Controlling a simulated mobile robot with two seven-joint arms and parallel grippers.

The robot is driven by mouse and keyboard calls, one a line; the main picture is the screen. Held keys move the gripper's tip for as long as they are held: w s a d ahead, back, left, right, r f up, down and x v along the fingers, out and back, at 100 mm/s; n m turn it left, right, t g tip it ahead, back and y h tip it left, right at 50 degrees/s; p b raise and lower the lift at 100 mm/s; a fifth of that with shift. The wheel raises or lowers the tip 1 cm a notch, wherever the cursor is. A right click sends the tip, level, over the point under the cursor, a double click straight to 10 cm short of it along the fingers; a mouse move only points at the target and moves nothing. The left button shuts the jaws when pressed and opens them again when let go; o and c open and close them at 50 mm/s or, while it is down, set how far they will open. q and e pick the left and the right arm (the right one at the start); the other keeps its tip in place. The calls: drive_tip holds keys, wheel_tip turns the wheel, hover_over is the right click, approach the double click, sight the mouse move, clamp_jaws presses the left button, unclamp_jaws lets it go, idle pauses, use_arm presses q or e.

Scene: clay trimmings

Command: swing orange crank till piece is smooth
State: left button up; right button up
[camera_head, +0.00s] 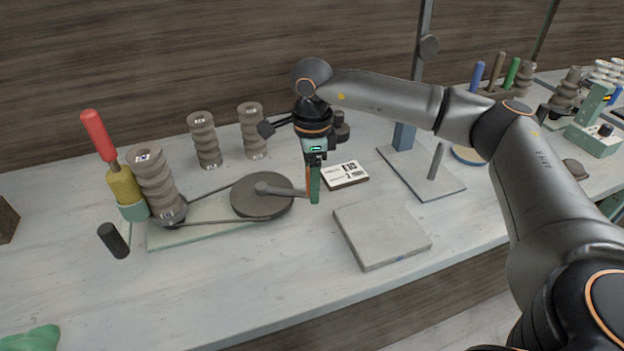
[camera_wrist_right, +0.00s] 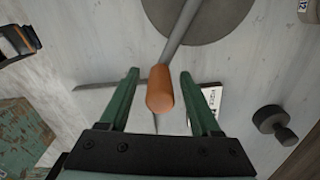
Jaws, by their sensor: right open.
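The crank's orange grip (camera_wrist_right: 160,90) stands between the two green fingers of my right gripper (camera_wrist_right: 159,77), with a gap on each side in the wrist view. In the head view my right gripper (camera_head: 314,185) points down at the arm's end and hides most of the grip. The grey crank arm (camera_head: 285,189) runs from the dark wheel (camera_head: 258,208); a belt links this wheel to the spindle foot at left. A ribbed grey clay piece (camera_head: 157,182) stands upright there, beside a red-handled tool (camera_head: 98,135) in a yellow and green holder. My left gripper is out of view.
Two ribbed clay pieces (camera_head: 204,140) (camera_head: 252,131) stand behind the wheel. A grey slab (camera_head: 380,236) lies front right and a label card (camera_head: 345,174) lies behind it. A dark cylinder (camera_head: 113,240) is at front left. A stand (camera_head: 440,186) is at right.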

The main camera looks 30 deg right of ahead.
clamp_jaws()
idle(0.3)
idle(1.0)
